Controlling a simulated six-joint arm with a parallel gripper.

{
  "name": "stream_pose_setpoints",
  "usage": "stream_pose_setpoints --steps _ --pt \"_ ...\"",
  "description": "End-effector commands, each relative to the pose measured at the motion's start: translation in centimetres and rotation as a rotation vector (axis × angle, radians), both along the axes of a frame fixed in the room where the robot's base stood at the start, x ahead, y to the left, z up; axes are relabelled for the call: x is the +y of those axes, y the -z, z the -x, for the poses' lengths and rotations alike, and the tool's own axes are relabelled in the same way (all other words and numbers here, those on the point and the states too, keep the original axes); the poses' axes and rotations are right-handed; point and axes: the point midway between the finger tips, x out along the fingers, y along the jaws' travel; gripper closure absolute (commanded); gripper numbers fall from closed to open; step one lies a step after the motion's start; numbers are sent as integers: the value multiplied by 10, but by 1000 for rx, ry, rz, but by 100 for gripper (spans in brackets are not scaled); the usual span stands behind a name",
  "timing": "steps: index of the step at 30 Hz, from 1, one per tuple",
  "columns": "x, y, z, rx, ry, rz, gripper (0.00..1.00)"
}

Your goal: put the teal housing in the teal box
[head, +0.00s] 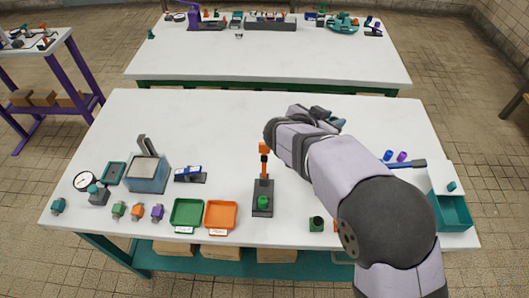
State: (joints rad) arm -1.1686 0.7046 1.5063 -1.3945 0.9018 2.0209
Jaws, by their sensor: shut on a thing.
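My gripper (322,114) is above the back right part of the white table, partly hidden behind my own wrist. It is shut on a dark teal piece, which I take to be the teal housing (338,123); only a little of it shows beside the fingers. The teal box (454,214) stands open at the table's right front corner, well to the right of and nearer than my gripper. Its visible inside looks empty, though part of it is hidden.
My arm crosses the table's right half. Green (187,214) and orange trays (221,216) stand front left. The back left is clear.

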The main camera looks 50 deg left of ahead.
Motion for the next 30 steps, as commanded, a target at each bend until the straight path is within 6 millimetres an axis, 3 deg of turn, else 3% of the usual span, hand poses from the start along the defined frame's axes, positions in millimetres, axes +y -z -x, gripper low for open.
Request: stream_pose_setpoints --steps 1,6,15,21,30 --pt "21 5 16 -1 -63 1 100" --pt "80 16 69 0 -266 0 100" --pt "151 29 155 -1 -550 0 100" --pt "170 37 188 -1 -653 2 100" --pt "174 45 199 0 -688 1 100"
